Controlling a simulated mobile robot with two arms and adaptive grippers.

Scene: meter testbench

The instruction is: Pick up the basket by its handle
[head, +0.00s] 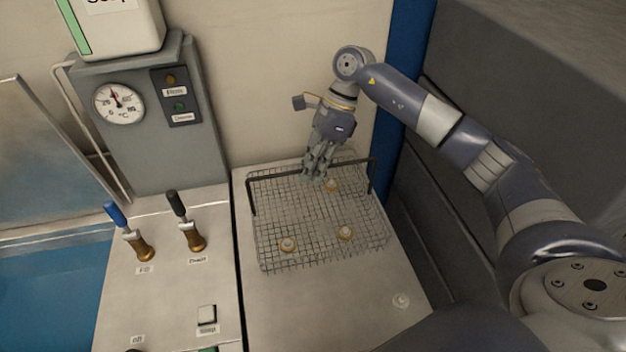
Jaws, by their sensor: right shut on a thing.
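The wire basket (315,240) stands on the light metal counter in the middle of the head view. Its dark handle (275,174) runs across the top toward the back. I cannot tell whether the basket's bottom touches the counter. My left gripper is not in view.
Left of the basket are a blue-handled valve (131,232), a black-handled valve (186,222) and a switch (207,315). A grey gauge housing (145,120) stands behind them. A blue post (405,75) and dark panels stand at right. The counter in front (330,310) is mostly clear.

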